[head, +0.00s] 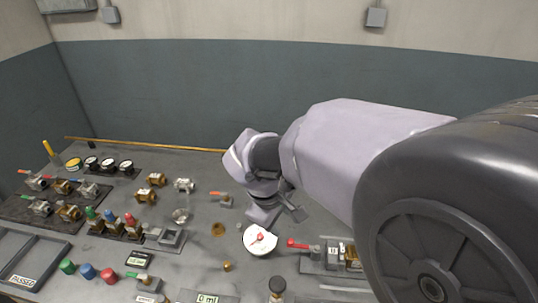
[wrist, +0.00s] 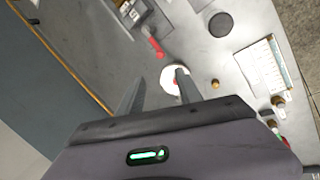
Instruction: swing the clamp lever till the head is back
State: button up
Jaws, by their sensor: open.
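A red lever (head: 297,244) sticks out to the left, about level, from a grey clamp fixture (head: 318,252) right of the bench's middle. A brass part (head: 351,256) sits at the fixture's right end. In the wrist view the red lever (wrist: 156,47) lies beyond my fingers, with the fixture (wrist: 128,10) partly in view above it. I cannot make out the clamp head's position. My gripper (head: 280,210) is open and empty, above the bench behind the lever and not touching it. Its two fingers (wrist: 158,88) show apart in the wrist view.
A white round dial with a red pointer (head: 260,240) stands left of the lever, near my fingers. A smaller orange-handled lever (head: 219,195) is farther left. Valves, buttons and a tray (head: 30,262) crowd the left side. A yellow strip (head: 150,145) runs along the back edge.

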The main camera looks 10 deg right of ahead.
aim_at(290, 241)
jog(key=b+x, duration=0.6)
jog(key=x, duration=1)
jog(key=shift+s, duration=0.1)
jog(key=shift+c, duration=0.2)
grip_shut()
dwell(0.4)
